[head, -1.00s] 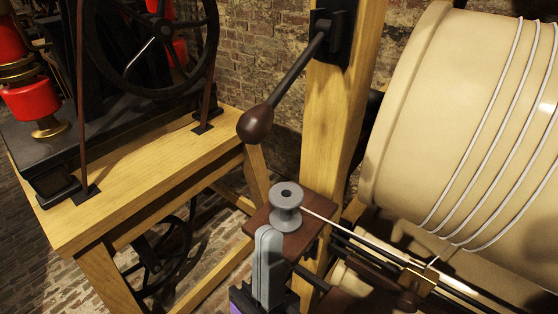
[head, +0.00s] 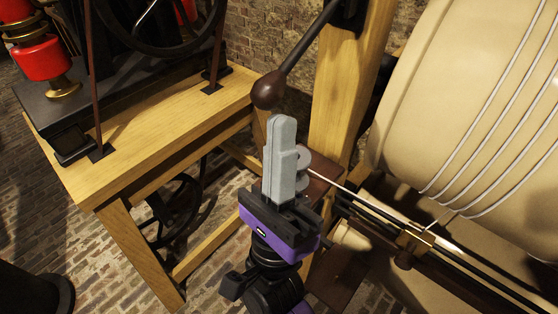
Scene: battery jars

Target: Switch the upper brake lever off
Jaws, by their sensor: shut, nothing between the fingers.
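The brake lever (head: 308,46) is a dark rod with a brown rounded knob (head: 268,90) at its lower left end. It slopes down from a dark mount on the wooden post (head: 343,100). My gripper (head: 284,120) is grey-fingered with a purple body and points up. Its fingers are shut and empty. The fingertips appear just below the knob in the head view; I cannot tell whether they touch it. My fingers partly hide a grey spool (head: 304,160) behind them. No second lever is clearly visible.
A large cream drum (head: 450,110) wound with white wire fills the right. A wooden table (head: 150,115) with a black wheel (head: 158,40) and a red coil (head: 42,60) stands at left. Dark rails (head: 440,262) run at lower right. Brick floor shows below.

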